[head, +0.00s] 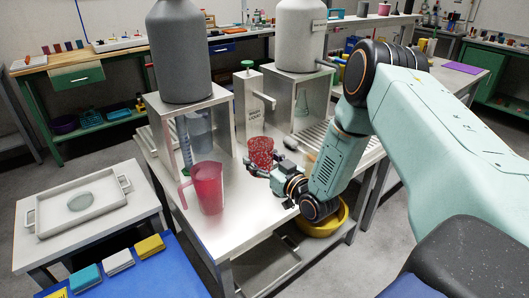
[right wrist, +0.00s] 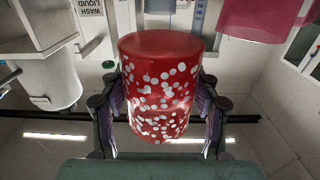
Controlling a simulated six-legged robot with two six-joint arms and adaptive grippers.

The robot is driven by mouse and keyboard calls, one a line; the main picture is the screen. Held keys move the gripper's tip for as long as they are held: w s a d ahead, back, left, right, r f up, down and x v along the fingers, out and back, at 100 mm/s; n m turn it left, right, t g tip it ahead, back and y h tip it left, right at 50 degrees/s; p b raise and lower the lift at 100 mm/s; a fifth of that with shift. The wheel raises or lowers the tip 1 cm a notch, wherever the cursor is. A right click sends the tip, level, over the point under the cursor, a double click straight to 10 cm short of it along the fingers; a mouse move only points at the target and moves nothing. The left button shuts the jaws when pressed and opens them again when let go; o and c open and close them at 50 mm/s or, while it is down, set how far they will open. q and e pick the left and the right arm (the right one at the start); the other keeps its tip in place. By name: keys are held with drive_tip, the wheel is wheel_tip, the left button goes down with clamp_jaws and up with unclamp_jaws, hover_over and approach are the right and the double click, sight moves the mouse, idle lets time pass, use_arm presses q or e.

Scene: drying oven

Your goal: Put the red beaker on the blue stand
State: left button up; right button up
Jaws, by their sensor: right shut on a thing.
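A red beaker with white spots (head: 261,152) stands or hangs just above the white bench, in front of the wash liquid dispenser. My right gripper (head: 254,171) is shut on the beaker, which also fills the middle of the right wrist view (right wrist: 158,85), between the two fingers. I cannot tell whether the beaker touches the bench top. A blue surface (head: 178,275) lies at the bottom left; I cannot tell if it is the blue stand. My left gripper is not in view.
A translucent red jug with a handle (head: 208,190) stands left of the beaker. Grey and white tanks sit on metal frames behind. A white tray (head: 82,208) is on the left table. A yellow bowl (head: 322,219) is below the bench top.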

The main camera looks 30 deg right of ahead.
drive_tip(key=shift+s+r, duration=0.1)
drive_tip(key=shift+s, duration=0.15)
drive_tip(key=shift+w, duration=0.1)
